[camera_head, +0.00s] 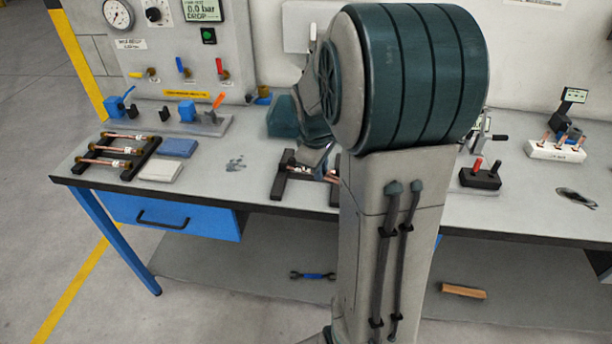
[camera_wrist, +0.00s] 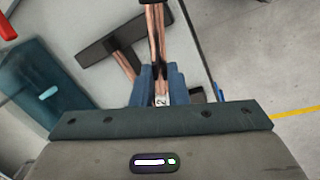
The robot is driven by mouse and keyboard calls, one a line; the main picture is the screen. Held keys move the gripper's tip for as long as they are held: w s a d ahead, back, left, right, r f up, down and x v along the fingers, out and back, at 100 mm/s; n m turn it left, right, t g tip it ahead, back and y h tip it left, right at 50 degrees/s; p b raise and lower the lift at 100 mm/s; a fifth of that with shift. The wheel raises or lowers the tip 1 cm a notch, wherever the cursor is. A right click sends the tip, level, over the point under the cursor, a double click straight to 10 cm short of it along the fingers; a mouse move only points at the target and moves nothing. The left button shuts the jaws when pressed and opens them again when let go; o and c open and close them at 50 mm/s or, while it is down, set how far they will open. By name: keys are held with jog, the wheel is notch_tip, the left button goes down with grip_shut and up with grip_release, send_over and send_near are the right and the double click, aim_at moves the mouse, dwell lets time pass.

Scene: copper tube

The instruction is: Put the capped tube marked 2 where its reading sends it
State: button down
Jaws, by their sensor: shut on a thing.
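In the wrist view my gripper (camera_wrist: 160,74) has its blue fingers closed on a copper tube (camera_wrist: 155,30). A white label with a 2 shows on the tube between the fingers. A black rack (camera_wrist: 112,38) lies beside and below it, with another copper piece by it. In the head view my arm hides most of my gripper and the held tube. The black rack (camera_head: 281,178) shows left of my arm. The panel display (camera_head: 202,10) reads 0.0 bar and DROP.
A left rack (camera_head: 138,160) holds several labelled copper tubes. Blue (camera_head: 178,147) and white (camera_head: 160,170) flat pieces lie beside it. Right of my arm stand a black block (camera_head: 480,179) with a red peg and a white block (camera_head: 556,152) with copper pieces.

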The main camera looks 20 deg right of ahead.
jog(key=w, duration=0.1)
jog(key=w+a+f, duration=0.1)
jog(key=w+f, duration=0.1)
jog(key=shift+w+a+f, duration=0.25)
jog(key=shift+w+a, duration=0.15)
jog(key=shift+f+p, duration=0.5)
jog(key=shift+f, duration=1.5)
jog(key=shift+f, duration=0.1)
jog(key=shift+f, duration=0.2)
jog(key=c, duration=1.4)
grip_release()
jog(key=shift+r, duration=0.1)
jog(key=shift+c, duration=0.2)
